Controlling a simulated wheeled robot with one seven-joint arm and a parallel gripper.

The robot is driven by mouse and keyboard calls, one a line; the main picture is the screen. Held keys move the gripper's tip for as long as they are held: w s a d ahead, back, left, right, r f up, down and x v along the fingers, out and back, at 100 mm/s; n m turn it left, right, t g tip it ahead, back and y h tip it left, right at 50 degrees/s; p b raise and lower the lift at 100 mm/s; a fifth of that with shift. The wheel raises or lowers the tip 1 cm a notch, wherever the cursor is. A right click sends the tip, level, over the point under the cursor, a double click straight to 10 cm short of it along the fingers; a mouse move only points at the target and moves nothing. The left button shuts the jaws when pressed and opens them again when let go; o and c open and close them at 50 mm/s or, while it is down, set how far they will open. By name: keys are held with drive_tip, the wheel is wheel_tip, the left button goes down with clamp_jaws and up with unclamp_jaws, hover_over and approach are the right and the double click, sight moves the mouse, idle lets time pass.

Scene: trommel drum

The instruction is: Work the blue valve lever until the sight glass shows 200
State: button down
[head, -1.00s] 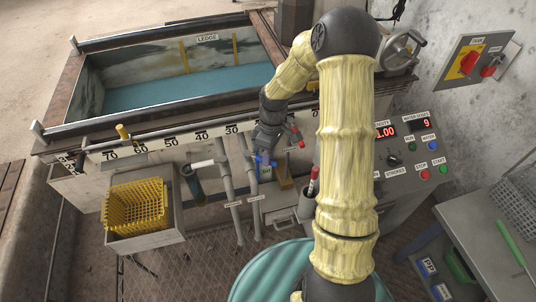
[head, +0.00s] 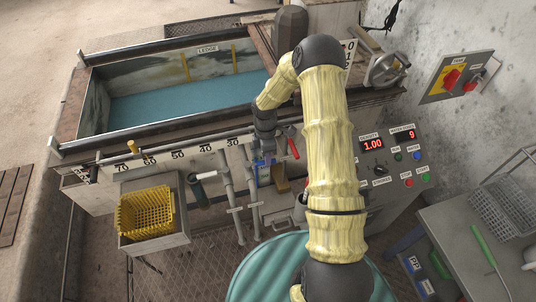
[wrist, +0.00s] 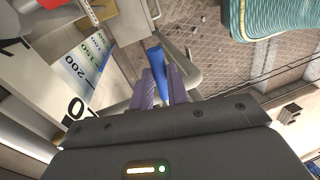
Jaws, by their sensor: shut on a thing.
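The blue valve lever (wrist: 157,62) stands between the purple fingers of my gripper (wrist: 160,85) in the wrist view, and the fingers are shut on it. In the head view my gripper (head: 264,152) is at the front of the tank, with blue showing at and below the fingers. A printed scale with green and blue bands (wrist: 84,62), perhaps the sight glass scale, is left of the lever in the wrist view.
A red-handled lever (head: 293,148) and a tan block (head: 280,178) are close right of my gripper. Pipes (head: 228,190) stand left of it. A yellow basket (head: 147,211) sits farther left. The panel display (head: 373,144) reads 1.00.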

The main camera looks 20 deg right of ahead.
drive_tip(key=shift+w+n+p, duration=0.35)
drive_tip(key=shift+n+p, duration=0.05)
drive_tip(key=shift+n, duration=0.2)
drive_tip(key=c, duration=1.4)
unclamp_jaws()
drive_tip(key=shift+w, duration=0.1)
drive_tip(key=shift+o, duration=0.2)
drive_tip(key=w+r+p, duration=0.3)
drive_tip(key=r, duration=1.4)
drive_tip(key=shift+w, duration=0.15)
